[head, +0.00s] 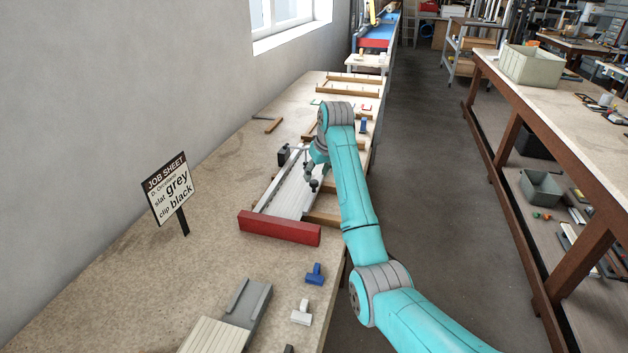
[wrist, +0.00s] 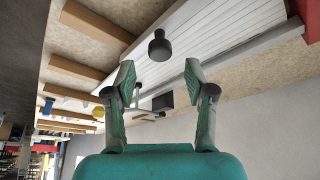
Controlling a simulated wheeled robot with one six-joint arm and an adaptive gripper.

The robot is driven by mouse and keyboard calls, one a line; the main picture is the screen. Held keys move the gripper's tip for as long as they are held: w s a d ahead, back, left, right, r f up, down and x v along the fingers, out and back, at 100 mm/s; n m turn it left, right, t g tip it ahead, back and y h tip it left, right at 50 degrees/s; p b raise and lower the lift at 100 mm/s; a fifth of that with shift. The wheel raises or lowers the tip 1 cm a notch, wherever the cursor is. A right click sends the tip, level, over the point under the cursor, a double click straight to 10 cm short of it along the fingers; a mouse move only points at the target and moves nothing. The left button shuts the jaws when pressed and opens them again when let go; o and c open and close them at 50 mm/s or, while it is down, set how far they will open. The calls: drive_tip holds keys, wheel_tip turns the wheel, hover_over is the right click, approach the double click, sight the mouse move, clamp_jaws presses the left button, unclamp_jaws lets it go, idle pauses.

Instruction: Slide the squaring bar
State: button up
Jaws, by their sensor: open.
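White slats (head: 296,196) lie side by side in a frame on the bench, and they also show in the wrist view (wrist: 215,40). A red bar (head: 279,228) lies across their near end; its end shows at the right edge of the wrist view (wrist: 311,18). A dark round knob (wrist: 159,46) stands over the slats, just beyond my fingertips. Whether the knob or the red bar belongs to the squaring bar is unclear. My gripper (wrist: 160,76) is open and empty, with the knob in line with its gap. In the head view, my gripper (head: 313,183) hangs above the slats, partly hidden by my arm.
A black block (head: 284,157) stands at the slats' far left. Wooden battens (wrist: 92,22) lie beside the frame. A job sheet sign (head: 168,189) reads slat grey, clip black. Blue (head: 314,274) and white (head: 301,312) clips lie in front.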

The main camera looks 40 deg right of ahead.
sight(314, 182)
drive_tip(key=shift+x, duration=2.1)
clamp_jaws()
